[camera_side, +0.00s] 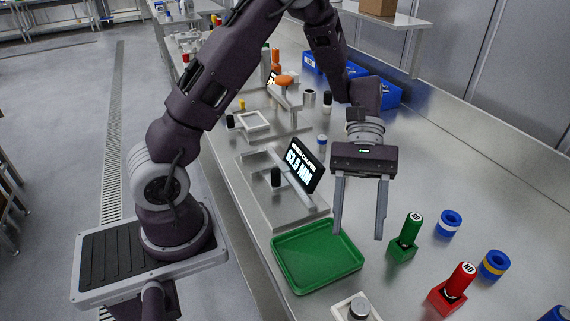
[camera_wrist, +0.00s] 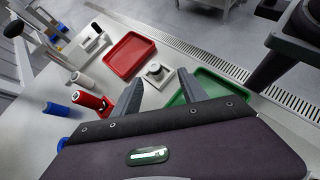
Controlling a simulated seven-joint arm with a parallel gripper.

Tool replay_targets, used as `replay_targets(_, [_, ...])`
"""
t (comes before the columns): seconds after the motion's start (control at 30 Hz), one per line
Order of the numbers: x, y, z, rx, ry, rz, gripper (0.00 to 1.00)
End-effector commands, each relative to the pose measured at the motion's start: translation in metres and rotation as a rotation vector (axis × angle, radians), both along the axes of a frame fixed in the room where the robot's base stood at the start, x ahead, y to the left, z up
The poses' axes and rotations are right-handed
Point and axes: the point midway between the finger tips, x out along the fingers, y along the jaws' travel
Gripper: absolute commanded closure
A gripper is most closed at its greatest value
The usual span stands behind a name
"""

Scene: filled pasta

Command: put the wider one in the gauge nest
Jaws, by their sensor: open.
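I cannot tell which is wider. A bench caliper (camera_side: 283,204) has a black display (camera_side: 302,166) reading 63.5 MM. I cannot tell for sure which part is the gauge nest. A small white block with a metal round piece (camera_side: 357,309) also shows in the wrist view (camera_wrist: 155,72). My gripper (camera_side: 359,234) is open and empty above the bench, right of the green tray; its fingers also show in the wrist view (camera_wrist: 159,78).
A green tray (camera_side: 318,257) lies empty in front of the caliper. A green stamp (camera_side: 408,236) and a red stamp (camera_side: 455,288) stand right of my gripper. A red tray (camera_wrist: 128,56) shows in the wrist view. Blue bins (camera_side: 375,92) stand behind my arm.

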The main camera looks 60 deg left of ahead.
Motion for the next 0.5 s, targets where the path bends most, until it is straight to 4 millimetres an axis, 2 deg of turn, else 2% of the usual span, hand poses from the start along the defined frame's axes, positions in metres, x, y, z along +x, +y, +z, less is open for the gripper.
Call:
replay_targets(0.03, [-0.010, 0.004, 0.022, 0.039, -0.112, -0.057, 0.50])
replay_targets(0.2, [-0.060, 0.033, 0.078, 0.231, -0.539, -0.290, 0.50])
replay_targets(0.3, [-0.089, 0.055, 0.101, 0.371, -0.806, -0.427, 0.50])
replay_targets(0.4, [-0.112, 0.074, 0.113, 0.509, -1.032, -0.541, 0.50])
replay_targets(0.5, [-0.125, 0.089, 0.120, 0.618, -1.188, -0.617, 0.50])
